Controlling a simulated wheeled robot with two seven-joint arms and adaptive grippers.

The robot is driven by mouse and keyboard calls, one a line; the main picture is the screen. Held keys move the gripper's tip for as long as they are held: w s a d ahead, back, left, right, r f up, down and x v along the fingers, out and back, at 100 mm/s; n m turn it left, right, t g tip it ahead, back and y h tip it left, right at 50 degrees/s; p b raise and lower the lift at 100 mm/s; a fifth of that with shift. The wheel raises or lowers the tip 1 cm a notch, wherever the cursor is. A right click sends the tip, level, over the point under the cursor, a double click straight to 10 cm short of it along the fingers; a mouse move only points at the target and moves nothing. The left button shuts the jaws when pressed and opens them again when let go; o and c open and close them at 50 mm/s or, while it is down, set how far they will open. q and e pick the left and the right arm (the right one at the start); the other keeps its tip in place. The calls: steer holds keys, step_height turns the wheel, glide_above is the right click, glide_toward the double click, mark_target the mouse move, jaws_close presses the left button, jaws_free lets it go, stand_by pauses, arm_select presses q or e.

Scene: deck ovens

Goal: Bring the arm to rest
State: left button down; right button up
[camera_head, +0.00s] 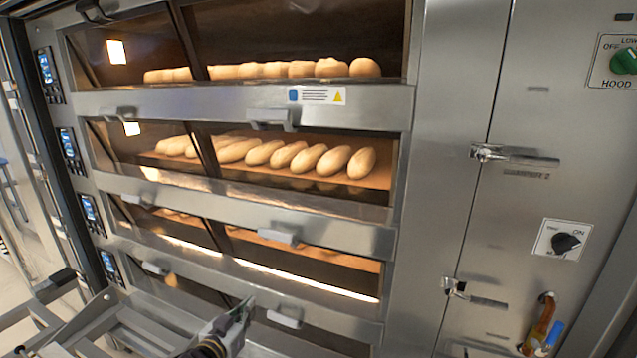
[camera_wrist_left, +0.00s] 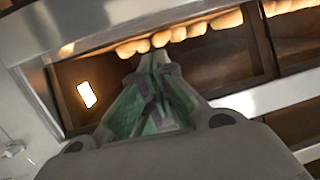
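My left gripper (camera_head: 246,306) is low in the middle of the head view, in front of the lower oven decks and close to the handle (camera_head: 284,318) of the lowest door. I cannot tell whether it touches anything. In the left wrist view its green-padded fingers (camera_wrist_left: 155,62) come together at the tips, with nothing seen between them. Beyond the tips there is an oven window with a row of loaves (camera_wrist_left: 180,34). My right gripper is in neither view.
The deck oven has several stacked glass doors with handles; loaves (camera_head: 290,156) lie inside. Small displays (camera_head: 68,143) line its left side. At right is a steel panel with a green hood knob (camera_head: 624,61), a black knob (camera_head: 566,242) and latches (camera_head: 487,153). A metal frame (camera_head: 100,312) stands at lower left.

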arm_select(q)
steer(key=s+a+f+g+y, duration=0.1)
steer(key=s+f+g, duration=0.35)
steer(key=s, duration=0.45)
steer(key=s+a+f+n+g+y, duration=0.1)
steer(key=s+a+f+g+y, duration=0.15)
steer(key=s+f, duration=0.45)
steer(key=s+a+f+g+y, duration=0.15)
steer(key=s+g, duration=0.25)
steer(key=s, duration=0.7)
steer(key=s+f+g+h, duration=0.1)
steer(key=s+f+g, duration=0.15)
steer(key=f, duration=3.15)
steer(key=s+a+f, duration=0.3)
steer(key=s+f, duration=1.6)
steer(key=s, duration=0.3)
steer(key=shift+s+f, duration=0.4)
steer(key=shift+a+g, duration=0.1)
steer(key=shift+g, duration=0.15)
